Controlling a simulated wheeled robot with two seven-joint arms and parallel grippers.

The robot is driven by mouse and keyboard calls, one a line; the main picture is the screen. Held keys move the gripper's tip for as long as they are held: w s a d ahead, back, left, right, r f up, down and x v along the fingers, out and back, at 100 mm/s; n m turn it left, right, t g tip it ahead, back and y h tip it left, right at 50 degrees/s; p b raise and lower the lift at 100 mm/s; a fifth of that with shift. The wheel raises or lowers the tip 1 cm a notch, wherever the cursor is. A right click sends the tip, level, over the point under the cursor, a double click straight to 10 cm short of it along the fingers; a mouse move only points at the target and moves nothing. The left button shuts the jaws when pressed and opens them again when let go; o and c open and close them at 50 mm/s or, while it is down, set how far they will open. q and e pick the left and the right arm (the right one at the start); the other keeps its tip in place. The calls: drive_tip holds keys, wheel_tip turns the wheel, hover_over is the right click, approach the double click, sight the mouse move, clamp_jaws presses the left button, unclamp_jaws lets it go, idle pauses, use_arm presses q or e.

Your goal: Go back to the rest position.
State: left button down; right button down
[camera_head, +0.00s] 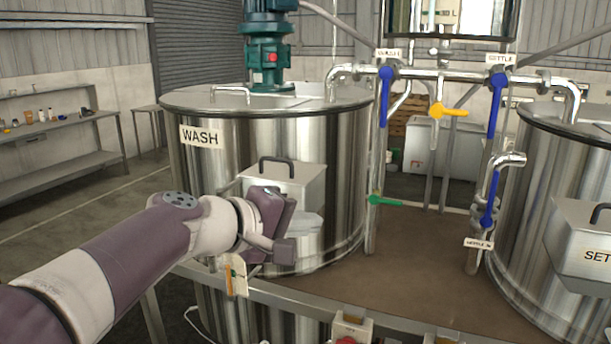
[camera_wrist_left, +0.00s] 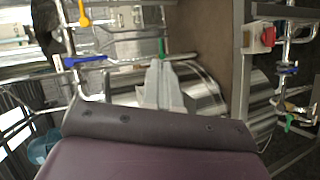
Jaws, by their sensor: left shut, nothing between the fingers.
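My left arm comes in from the lower left in the head view. My left gripper (camera_head: 307,222) is in front of the WASH tank (camera_head: 340,150), near the steel box with a black handle (camera_head: 290,183) on the tank's side. Its fingers are partly hidden by the wrist. In the left wrist view the fingers (camera_wrist_left: 161,72) are together with nothing between them, and a green valve handle (camera_wrist_left: 162,47) shows just past their tips. Whether the gripper touches the tank or box cannot be told. My right gripper is not in view.
Pipes with blue handles (camera_head: 385,97), a yellow handle (camera_head: 447,111) and a green handle (camera_head: 384,201) stand between the WASH tank and the right tank (camera_head: 535,180). A rail (camera_head: 300,302) runs along the front. Shelving (camera_head: 60,170) stands at the left, with open floor before it.

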use_arm(q)
drive_tip(key=s+a+f+m+g+y, duration=0.15)
drive_tip(key=a+f, duration=0.25)
drive_tip(key=f, duration=0.4)
drive_tip(key=s+a+f+m+g+y, duration=0.1)
drive_tip(key=s+a+f+g+y, duration=0.15)
drive_tip(key=f, duration=0.55)
drive_tip(key=s+a+f+m+g+y, duration=0.1)
drive_tip(key=s+a+f+y, duration=0.25)
drive_tip(key=f, duration=0.45)
drive_tip(key=s+a+f+m+g+y, duration=0.3)
drive_tip(key=s+a+f, duration=0.5)
drive_tip(key=s+f, duration=0.2)
drive_tip(key=shift+s+f, duration=0.4)
drive_tip(key=shift+s, duration=0.65)
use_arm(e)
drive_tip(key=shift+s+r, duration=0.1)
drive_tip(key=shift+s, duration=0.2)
use_arm(q)
drive_tip(key=shift+a, duration=0.1)
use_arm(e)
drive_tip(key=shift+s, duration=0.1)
